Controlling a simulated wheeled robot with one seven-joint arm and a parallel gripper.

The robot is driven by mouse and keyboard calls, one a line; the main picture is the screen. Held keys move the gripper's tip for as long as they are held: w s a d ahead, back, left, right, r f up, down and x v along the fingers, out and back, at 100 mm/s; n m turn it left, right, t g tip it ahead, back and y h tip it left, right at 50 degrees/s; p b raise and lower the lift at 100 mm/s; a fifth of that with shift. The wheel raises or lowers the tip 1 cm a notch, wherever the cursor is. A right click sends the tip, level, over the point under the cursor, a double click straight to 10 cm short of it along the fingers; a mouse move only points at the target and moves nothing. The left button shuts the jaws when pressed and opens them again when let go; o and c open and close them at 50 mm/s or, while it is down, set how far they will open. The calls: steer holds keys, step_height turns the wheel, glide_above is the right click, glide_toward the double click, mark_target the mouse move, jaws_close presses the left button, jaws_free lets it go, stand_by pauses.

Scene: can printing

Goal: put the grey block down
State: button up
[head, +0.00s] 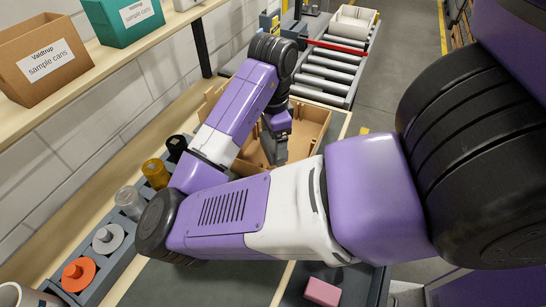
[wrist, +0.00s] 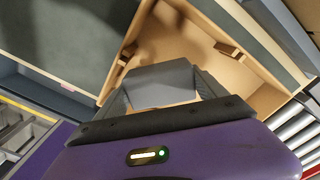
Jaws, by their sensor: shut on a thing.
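My gripper (head: 277,126) hangs over the light brown wooden tray (head: 313,122) at the upper middle of the head view. In the wrist view it is shut on the grey block (wrist: 160,84), which sits between the two fingers. Behind the block the wooden tray (wrist: 262,101) shows its pale floor and walls. The block appears to be above or inside the tray; I cannot tell whether it touches the floor. In the head view my arm hides part of the tray, and block and fingers are hard to tell apart.
A roller conveyor (head: 322,76) lies beyond the tray. A grey rack (head: 117,253) with several coloured containers runs along the left. A pink block (head: 321,292) lies at the front. A shelf at upper left holds a brown box (head: 42,60) and a green box (head: 122,20).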

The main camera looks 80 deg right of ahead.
steer(key=shift+f, duration=2.5)
steer(key=shift+f, duration=0.15)
steer(key=o, duration=1.3)
steer(key=shift+c, duration=0.2)
